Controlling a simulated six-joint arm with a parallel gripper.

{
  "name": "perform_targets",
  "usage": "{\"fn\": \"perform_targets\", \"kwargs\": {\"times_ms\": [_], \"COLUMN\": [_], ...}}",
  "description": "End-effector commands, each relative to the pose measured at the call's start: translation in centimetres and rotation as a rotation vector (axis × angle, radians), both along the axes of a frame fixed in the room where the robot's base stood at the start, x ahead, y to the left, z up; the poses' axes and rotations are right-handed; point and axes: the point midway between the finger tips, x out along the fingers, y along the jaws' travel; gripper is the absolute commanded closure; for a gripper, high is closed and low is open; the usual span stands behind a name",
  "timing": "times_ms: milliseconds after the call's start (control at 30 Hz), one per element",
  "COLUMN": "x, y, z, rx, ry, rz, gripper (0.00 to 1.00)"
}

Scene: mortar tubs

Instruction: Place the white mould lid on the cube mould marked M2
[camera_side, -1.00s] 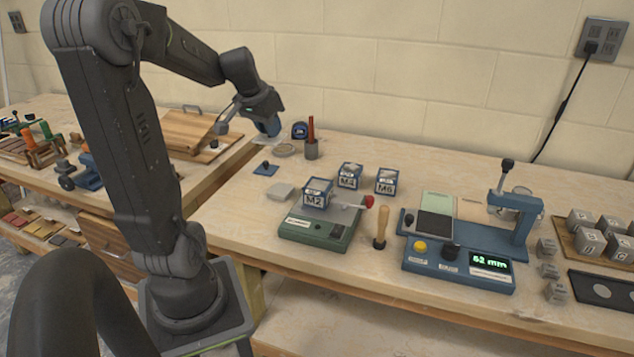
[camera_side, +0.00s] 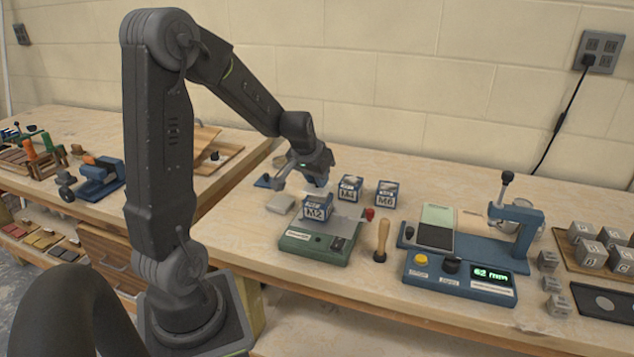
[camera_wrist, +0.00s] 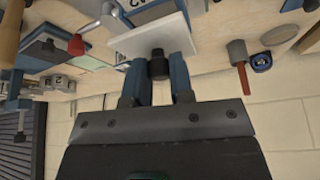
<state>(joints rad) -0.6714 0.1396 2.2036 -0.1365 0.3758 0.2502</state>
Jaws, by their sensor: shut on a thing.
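The white mould lid (camera_wrist: 150,38) is a flat square plate with a black knob. In the wrist view my gripper (camera_wrist: 160,68) has its two blue fingers closed around that knob. In the side view my gripper (camera_side: 312,180) is just above and behind the cube mould marked M2 (camera_side: 317,208), with the white lid (camera_side: 316,191) showing as a pale edge beneath it. M2 is a blue-framed cube on the green-based device. Whether the lid touches M2 cannot be told.
Cube moulds M4 (camera_side: 350,189) and M6 (camera_side: 386,194) stand close behind and to the right. The green device (camera_side: 312,248) has a red-knobbed lever (camera_side: 369,214). A wooden-handled tool (camera_side: 381,241) stands beside it. A pale flat plate (camera_side: 281,203) lies left of M2.

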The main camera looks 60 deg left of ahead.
Motion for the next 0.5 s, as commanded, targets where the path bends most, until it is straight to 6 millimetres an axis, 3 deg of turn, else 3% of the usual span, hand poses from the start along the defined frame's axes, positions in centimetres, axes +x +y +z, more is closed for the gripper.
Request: {"fn": "perform_targets", "kwargs": {"times_ms": [100, 500], "x": [0.0, 0.0], "y": [0.0, 0.0], "z": [-1.3, -1.8], "rx": [-0.001, 0.001], "ry": [0.001, -0.001], "rz": [0.001, 0.0], "gripper": [1.0, 1.0]}}
